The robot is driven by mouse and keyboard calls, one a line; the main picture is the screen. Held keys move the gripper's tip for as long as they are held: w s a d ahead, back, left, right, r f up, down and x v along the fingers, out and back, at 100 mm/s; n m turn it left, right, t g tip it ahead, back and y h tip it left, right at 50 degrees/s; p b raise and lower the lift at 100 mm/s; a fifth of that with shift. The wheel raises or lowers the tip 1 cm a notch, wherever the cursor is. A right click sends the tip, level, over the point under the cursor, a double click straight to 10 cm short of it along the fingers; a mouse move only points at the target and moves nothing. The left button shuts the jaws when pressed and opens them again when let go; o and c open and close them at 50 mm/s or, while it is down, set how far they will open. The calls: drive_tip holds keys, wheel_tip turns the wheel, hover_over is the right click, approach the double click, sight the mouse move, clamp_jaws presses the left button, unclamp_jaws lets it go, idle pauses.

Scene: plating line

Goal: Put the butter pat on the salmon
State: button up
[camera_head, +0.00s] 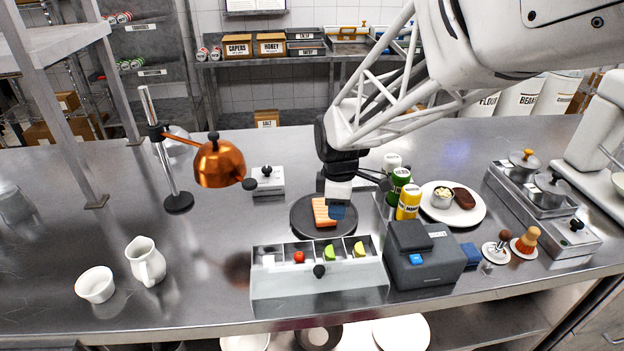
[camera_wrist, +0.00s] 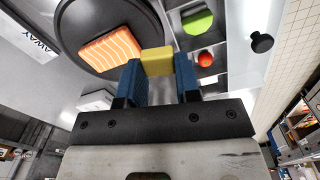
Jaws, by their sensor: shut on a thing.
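The salmon (camera_head: 321,212) is an orange, white-striped slab lying on a dark round plate (camera_head: 301,225). In the wrist view the salmon (camera_wrist: 110,48) is left of my fingertips, on the dark plate (camera_wrist: 80,14). My gripper (camera_wrist: 157,61) is shut on the yellow butter pat (camera_wrist: 157,60), held between its two blue fingers. In the head view my gripper (camera_head: 337,210) is over the right part of the plate, beside the salmon. The butter pat is hidden there. The height of the pat above the plate is hard to tell.
A compartment tray (camera_head: 318,283) with small garnishes stands in front of the plate. A grey box (camera_head: 425,262) and several bottles (camera_head: 408,203) stand to the right. A copper heat lamp (camera_head: 219,163) is to the left.

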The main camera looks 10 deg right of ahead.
drive_tip(key=s+f+n, duration=0.2)
drive_tip(key=s, duration=0.4)
drive_tip(key=shift+n, duration=0.3)
drive_tip(key=shift+a, duration=0.1)
hover_over(321, 209)
drive_tip(key=shift+f, duration=0.7)
idle(0.4)
drive_tip(key=shift+f, duration=1.75)
drive_tip(key=shift+f, duration=0.15)
drive_tip(key=o, duration=0.7)
